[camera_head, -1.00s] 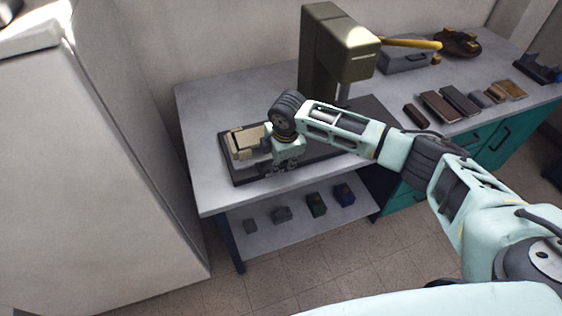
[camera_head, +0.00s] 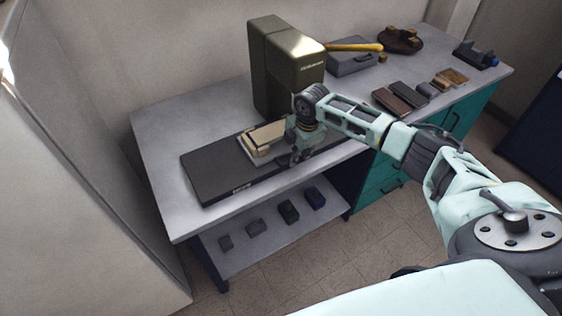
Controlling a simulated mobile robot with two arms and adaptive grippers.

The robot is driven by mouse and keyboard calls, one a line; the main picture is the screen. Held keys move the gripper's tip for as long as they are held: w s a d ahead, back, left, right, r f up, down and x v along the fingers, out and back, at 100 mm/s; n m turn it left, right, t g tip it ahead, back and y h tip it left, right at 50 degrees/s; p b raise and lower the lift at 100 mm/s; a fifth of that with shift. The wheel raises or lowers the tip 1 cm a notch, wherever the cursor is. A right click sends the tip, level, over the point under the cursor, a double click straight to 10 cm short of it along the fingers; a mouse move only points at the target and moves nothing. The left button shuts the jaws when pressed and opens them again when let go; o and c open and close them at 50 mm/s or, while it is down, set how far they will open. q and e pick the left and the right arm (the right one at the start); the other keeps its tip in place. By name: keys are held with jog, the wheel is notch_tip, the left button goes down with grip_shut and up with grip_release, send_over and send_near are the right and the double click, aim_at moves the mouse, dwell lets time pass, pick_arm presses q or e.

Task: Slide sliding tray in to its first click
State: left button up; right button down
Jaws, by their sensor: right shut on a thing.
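The sliding tray (camera_head: 264,137) is a cream-coloured block on a long dark base (camera_head: 214,177) on the grey bench. It sits right of the middle of the base, close to the olive press-like machine (camera_head: 288,70). My right gripper (camera_head: 298,157) is at the tray's right front side, shut on it. The fingertips and the exact grip are partly hidden by the wrist. The left half of the base is bare. My left gripper is not in view.
Several dark and brown blocks (camera_head: 400,96) lie on the bench at right. Small blocks (camera_head: 288,211) sit on the lower shelf. The bench's left end is clear.

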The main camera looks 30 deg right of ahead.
jog(key=shift+w+d+r, duration=0.1)
jog(key=shift+w+d, duration=0.05)
jog(key=shift+d, duration=0.8)
jog(key=shift+w+d+r, duration=0.1)
jog(key=shift+d, duration=0.85)
jog(key=c, duration=1.9)
grip_release()
jog(key=shift+a, duration=0.1)
jog(key=shift+c, duration=0.2)
jog(key=shift+o, duration=0.4)
jog(key=shift+f, duration=0.1)
jog(key=shift+s, duration=0.1)
notch_tip(320, 180, up, 12)
jog(key=s, duration=0.2)
jog(key=shift+f, duration=0.15)
